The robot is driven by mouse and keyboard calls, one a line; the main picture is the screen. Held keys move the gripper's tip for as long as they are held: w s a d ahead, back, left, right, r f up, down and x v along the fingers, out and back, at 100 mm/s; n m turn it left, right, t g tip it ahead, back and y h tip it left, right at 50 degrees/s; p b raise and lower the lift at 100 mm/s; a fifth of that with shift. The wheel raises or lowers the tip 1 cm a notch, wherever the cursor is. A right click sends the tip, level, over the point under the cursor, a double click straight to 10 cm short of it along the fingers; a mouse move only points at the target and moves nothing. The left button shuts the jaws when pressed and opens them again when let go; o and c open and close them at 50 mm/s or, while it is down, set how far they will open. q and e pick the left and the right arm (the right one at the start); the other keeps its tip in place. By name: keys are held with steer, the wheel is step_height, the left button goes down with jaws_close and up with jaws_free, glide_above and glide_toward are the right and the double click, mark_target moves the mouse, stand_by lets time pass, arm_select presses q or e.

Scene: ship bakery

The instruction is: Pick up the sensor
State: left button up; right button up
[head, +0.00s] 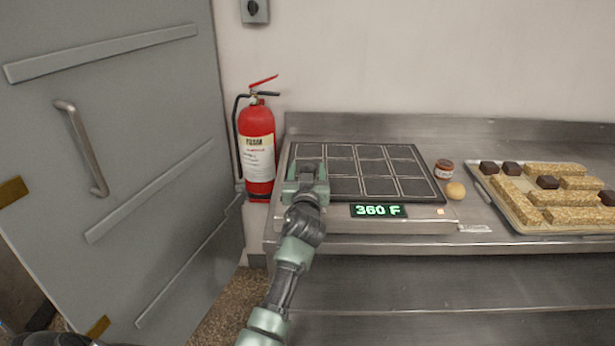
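My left gripper (307,172) is over the left front part of a dark griddle plate (375,186) with a grid of square tiles. Its two fingers look spread apart. Something dark shows between them, and I cannot tell whether it is the plate or a small object. I cannot make out a sensor for certain. The griddle's front has a lit display (378,211) reading 360 F and a small orange mark (441,211) to its right. My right gripper is not in view.
A brown jar (444,169) and a round tan bun (455,190) stand right of the griddle. A tray (520,222) of bars and dark cubes is farther right on the steel counter (470,245). A red fire extinguisher (257,145) and a grey door (120,120) are left.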

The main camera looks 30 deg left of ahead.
arm_select(q)
jaws_close()
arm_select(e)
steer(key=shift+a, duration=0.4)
arm_select(q)
steer(key=shift+r, duration=0.15)
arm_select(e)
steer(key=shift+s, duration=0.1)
